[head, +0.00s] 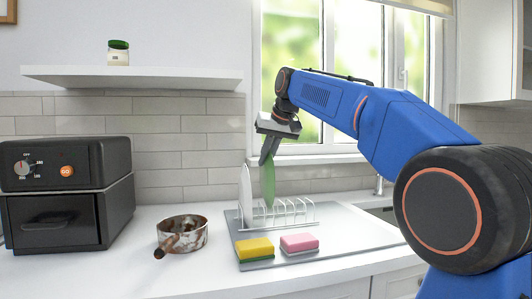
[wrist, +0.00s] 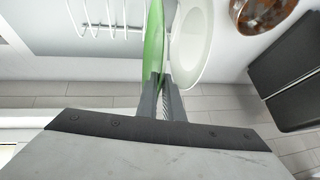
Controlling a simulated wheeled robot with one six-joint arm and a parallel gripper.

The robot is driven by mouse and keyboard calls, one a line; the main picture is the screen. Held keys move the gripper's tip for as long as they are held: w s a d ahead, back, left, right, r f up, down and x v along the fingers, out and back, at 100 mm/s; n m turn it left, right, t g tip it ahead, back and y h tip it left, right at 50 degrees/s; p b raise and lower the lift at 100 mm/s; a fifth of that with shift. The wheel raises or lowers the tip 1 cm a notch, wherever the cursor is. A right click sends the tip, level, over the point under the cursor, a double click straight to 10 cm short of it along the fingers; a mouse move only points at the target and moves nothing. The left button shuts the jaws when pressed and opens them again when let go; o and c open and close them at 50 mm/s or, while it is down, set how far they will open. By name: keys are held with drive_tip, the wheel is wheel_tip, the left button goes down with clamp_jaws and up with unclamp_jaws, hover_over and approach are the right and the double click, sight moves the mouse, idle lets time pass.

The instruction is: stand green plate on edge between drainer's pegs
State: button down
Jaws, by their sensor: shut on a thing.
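The green plate (head: 268,182) is upright on edge, seen nearly edge-on, at the left part of the drainer (head: 292,212). My gripper (head: 268,150) is above it, pointing down and shut on its upper rim. In the wrist view the green plate (wrist: 153,42) sits between the fingers (wrist: 162,95). A white plate (head: 246,195) stands on edge in the drainer just left of the green one; it also shows in the wrist view (wrist: 192,42). The drainer's wire pegs (wrist: 110,18) show beside the green plate. I cannot tell whether its lower edge touches the drainer.
A yellow sponge (head: 254,248) and a pink sponge (head: 299,242) lie in front of the pegs. A rusty pot (head: 182,234) and a black air fryer (head: 62,190) stand to the left. A shelf (head: 130,76) with a jar (head: 118,53) hangs above. Pegs right of the green plate are empty.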

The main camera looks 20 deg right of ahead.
drive_tip(key=shift+f, duration=1.85)
drive_tip(key=shift+f, duration=0.6)
drive_tip(key=c, duration=1.8)
unclamp_jaws()
drive_tip(key=shift+r, duration=3.95)
drive_tip(key=shift+s, duration=0.15)
